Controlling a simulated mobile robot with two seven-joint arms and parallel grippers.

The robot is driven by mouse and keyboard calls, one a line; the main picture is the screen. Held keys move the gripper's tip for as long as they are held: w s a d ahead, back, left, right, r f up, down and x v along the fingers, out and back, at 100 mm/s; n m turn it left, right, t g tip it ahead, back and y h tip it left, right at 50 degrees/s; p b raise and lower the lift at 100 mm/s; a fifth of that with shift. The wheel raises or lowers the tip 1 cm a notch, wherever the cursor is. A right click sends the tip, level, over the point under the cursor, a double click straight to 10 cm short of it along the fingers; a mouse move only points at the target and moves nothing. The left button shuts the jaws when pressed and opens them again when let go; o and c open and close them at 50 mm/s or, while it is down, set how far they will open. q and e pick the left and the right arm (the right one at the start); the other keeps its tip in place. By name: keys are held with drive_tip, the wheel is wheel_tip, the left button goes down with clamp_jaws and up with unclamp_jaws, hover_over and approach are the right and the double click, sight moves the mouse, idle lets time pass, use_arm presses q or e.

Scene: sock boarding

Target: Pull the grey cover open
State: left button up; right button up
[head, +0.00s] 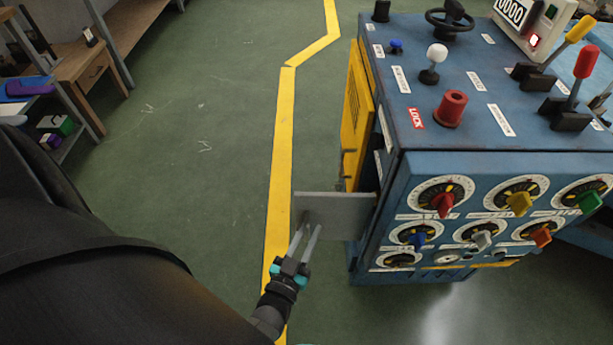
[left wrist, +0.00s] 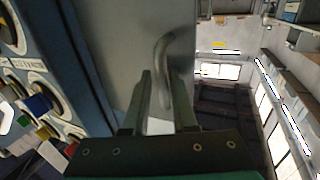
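The grey cover (head: 338,214) is a flat panel that stands out to the left from the front left edge of the blue machine in the head view. In the left wrist view the cover (left wrist: 122,45) fills the upper middle and bears a curved metal handle (left wrist: 164,68). My left gripper (head: 306,236) is at the cover's left part. In the left wrist view its two fingers (left wrist: 163,98) are apart, with the handle's lower end between them, close to the right finger. A gap shows beside the left finger. My right gripper is out of view.
The blue machine (head: 385,265) carries several dials, levers and a red knob (head: 451,108). A yellow panel (head: 357,110) is on its left side. A wooden bench (head: 75,65) stands at far left. The green floor between is clear, with a yellow line (head: 281,150).

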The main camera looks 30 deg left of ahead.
use_arm(q)
drive_tip(key=shift+s, duration=0.25)
drive_tip(key=s+d+p, duration=0.2)
drive_tip(key=s+d, duration=0.1)
drive_tip(key=s, duration=1.1)
drive_tip(key=shift+s, duration=0.25)
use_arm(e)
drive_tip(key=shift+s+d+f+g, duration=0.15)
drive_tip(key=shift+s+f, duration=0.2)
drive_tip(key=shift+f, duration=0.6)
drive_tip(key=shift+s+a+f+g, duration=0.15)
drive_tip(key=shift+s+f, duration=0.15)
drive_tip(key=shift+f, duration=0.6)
use_arm(q)
drive_tip(key=shift+w, duration=0.1)
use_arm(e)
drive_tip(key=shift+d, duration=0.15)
